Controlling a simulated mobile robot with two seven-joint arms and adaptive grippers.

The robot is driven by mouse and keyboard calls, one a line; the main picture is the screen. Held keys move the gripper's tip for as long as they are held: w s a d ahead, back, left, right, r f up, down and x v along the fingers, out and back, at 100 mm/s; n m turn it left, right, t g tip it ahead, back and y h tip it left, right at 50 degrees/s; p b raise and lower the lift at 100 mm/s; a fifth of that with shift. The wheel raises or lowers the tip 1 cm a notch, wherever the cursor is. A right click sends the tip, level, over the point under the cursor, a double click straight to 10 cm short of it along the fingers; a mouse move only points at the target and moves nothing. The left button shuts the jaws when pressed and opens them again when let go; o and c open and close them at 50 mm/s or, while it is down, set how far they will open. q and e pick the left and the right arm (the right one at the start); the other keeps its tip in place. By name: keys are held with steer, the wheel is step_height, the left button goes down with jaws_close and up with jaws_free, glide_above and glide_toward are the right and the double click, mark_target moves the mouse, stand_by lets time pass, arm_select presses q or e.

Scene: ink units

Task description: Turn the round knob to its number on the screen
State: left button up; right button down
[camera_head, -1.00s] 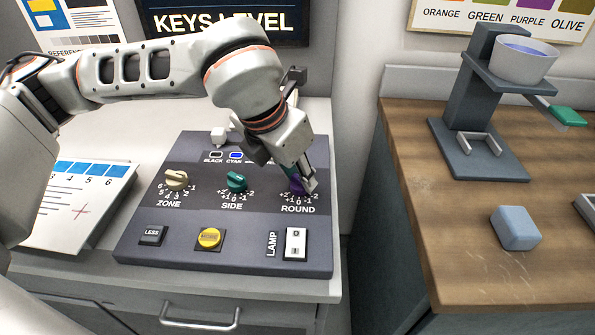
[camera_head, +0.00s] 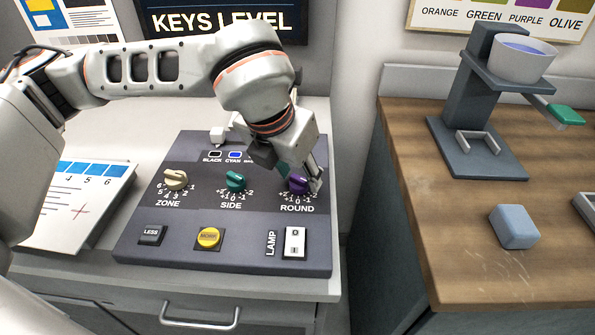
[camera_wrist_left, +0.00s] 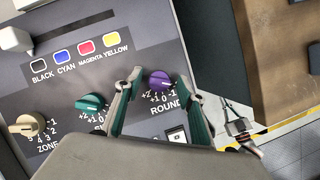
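The round knob is the purple knob (camera_head: 297,184) above the word ROUND, at the right of the dark sloped panel (camera_head: 185,262). A scale from +2 to -2 runs below it. In the left wrist view the purple knob (camera_wrist_left: 159,79) shows between the two fingers of my left gripper (camera_wrist_left: 160,76), with a gap on each side. In the head view my left gripper (camera_head: 305,174) is at the knob, open, and covers part of it. I cannot tell which number the knob points to. No screen showing a number for it can be made out. My right gripper is not in view.
A green SIDE knob (camera_head: 236,181) and a cream ZONE knob (camera_head: 176,180) sit left of it. Below are a LESS button (camera_head: 152,235), a yellow button (camera_head: 209,238) and a LAMP switch (camera_head: 295,242). A wooden counter (camera_head: 430,230) stands right, beyond a gap.

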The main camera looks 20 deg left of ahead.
arm_select(q)
steer(key=v, duration=1.2)
steer(key=shift+s, duration=0.15)
stand_by(0.4)
